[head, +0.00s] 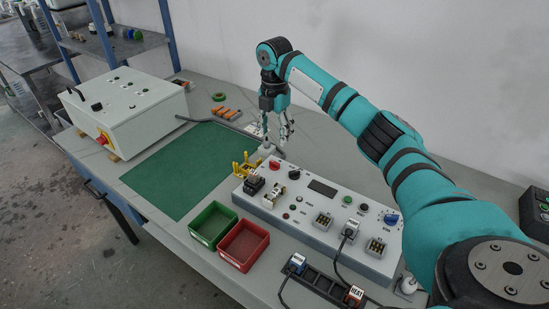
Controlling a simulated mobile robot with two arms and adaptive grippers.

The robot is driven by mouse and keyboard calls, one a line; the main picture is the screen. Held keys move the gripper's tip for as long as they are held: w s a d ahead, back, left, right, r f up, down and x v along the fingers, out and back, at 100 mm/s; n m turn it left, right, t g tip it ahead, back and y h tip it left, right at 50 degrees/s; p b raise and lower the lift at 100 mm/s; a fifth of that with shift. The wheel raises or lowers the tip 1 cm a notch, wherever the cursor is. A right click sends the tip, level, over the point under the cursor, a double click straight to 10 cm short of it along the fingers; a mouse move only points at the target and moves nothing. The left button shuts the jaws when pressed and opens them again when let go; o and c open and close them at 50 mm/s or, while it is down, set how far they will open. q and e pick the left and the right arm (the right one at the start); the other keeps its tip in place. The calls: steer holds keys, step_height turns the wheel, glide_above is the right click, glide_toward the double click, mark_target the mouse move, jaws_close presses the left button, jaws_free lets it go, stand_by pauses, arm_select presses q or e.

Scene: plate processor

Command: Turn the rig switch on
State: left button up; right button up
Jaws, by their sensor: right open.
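The rig looks like a long grey-white panel box (318,227) on the table, with a small dark display, knobs, buttons and sockets on top. A red knob (274,165) sits at its far left corner and a blue knob (390,219) near its right end. I cannot tell which control is the rig switch or how it is set. My right gripper (277,142) is open, points down and hangs behind the panel's far left corner, apart from the red knob as far as I can see. No object shows between its fingers. My left gripper is out of view.
A white control box (128,108) with a red-yellow switch (103,137) stands at the left. A green mat (178,170) lies clear. Green (213,222) and red (243,246) bins stand before the panel. A yellow holder (245,165) is near my gripper. A power strip (325,286) with cables lies in front.

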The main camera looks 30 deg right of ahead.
mark_target(275, 162)
step_height(275, 162, down, 7)
steer(key=shift+f+p, duration=0.1)
steer(key=shift+p, duration=0.25)
step_height(275, 162, down, 2)
steer(key=shift+w+f, duration=0.1)
steer(key=shift+f, duration=0.55)
steer(key=c, duration=1.1)
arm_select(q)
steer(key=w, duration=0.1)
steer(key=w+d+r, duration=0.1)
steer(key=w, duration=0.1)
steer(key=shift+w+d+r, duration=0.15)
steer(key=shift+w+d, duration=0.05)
arm_select(e)
steer(key=shift+c, duration=0.2)
